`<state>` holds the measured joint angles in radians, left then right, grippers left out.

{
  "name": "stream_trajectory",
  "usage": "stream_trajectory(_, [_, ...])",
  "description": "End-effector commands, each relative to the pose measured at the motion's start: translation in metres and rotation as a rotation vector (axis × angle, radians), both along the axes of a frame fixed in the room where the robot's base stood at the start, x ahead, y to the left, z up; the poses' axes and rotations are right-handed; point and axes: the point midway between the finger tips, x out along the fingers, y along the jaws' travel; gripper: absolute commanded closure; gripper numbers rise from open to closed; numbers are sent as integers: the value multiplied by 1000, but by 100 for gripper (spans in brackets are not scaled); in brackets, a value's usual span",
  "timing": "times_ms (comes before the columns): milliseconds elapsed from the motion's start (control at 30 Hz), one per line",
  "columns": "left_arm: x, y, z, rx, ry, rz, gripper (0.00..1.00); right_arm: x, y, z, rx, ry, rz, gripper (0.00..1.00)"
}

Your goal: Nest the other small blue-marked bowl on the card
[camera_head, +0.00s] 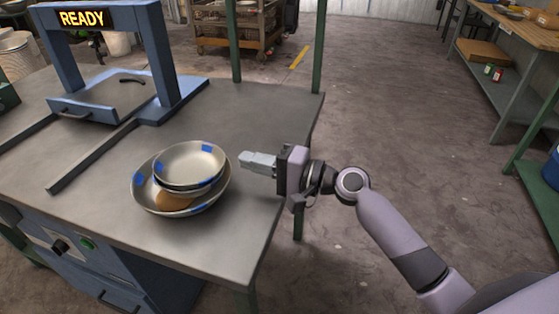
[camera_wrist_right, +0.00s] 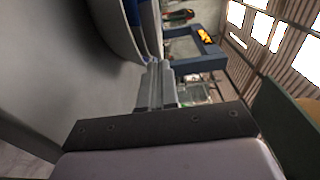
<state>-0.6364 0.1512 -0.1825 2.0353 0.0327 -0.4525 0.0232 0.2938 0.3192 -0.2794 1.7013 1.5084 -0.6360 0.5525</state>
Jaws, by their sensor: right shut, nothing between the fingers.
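A small pale bowl (camera_head: 188,158) with blue marks sits at the top of a stack. At least one more small rim (camera_head: 190,190) shows just below it. The stack rests inside a larger blue-marked bowl (camera_head: 143,190) on the grey table. A brown rounded piece (camera_head: 174,203) shows between the small bowls and the large bowl's front wall. I cannot make out a card. My right gripper (camera_head: 242,160) is shut and empty, a little right of the bowls. In the right wrist view its fingers (camera_wrist_right: 158,70) point past the blue-marked bowls (camera_wrist_right: 117,28). My left gripper is out of view.
A blue frame (camera_head: 165,60) with a READY sign (camera_head: 82,18) and a tray (camera_head: 85,110) stands at the table's back left. The grey table (camera_head: 235,110) is bare behind the bowls. A green post (camera_head: 320,50) rises near its back right corner.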

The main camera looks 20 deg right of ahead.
Motion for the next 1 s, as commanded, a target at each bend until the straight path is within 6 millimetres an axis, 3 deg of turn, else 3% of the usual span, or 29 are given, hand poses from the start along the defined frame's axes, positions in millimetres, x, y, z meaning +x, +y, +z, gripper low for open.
stream_trajectory(200, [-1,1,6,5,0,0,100,-3,23,1,1,2,0,100])
stream_trajectory(633, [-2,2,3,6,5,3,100,-4,28,0,0,1,0,100])
stream_trajectory(800, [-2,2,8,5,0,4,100,-6,44,1,1,2,1,100])
stream_trajectory(1000, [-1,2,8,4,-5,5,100,-6,45,0,1,1,0,100])
